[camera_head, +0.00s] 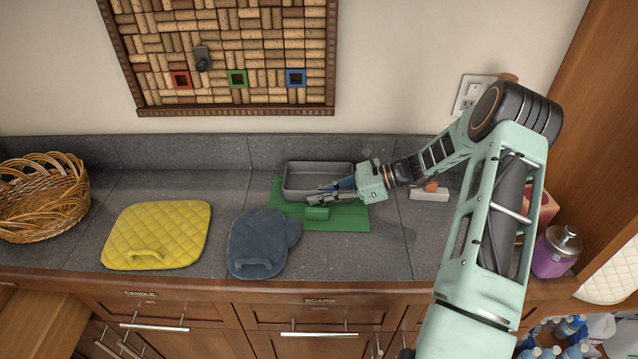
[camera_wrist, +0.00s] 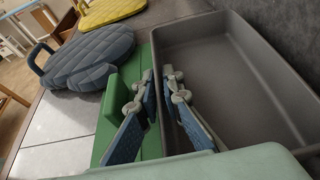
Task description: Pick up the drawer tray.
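The drawer tray (camera_head: 300,188) is a grey, shallow, rectangular, empty tray at the back middle of the counter. It also fills the right side of the wrist view (camera_wrist: 245,75). It sits on or against a green mat-like board (camera_head: 345,219). My gripper (camera_head: 326,193) is at the tray's near side. In the wrist view my gripper (camera_wrist: 160,76) is open, one finger over the tray's inside and the other over the green board, with the tray's side wall between them. The fingers look apart, and I cannot tell whether either touches the wall.
A blue oven mitt (camera_head: 258,243) and a yellow quilted pad (camera_head: 157,233) lie to the left. A wicker basket (camera_head: 40,198) stands at far left. The wall is close behind the tray.

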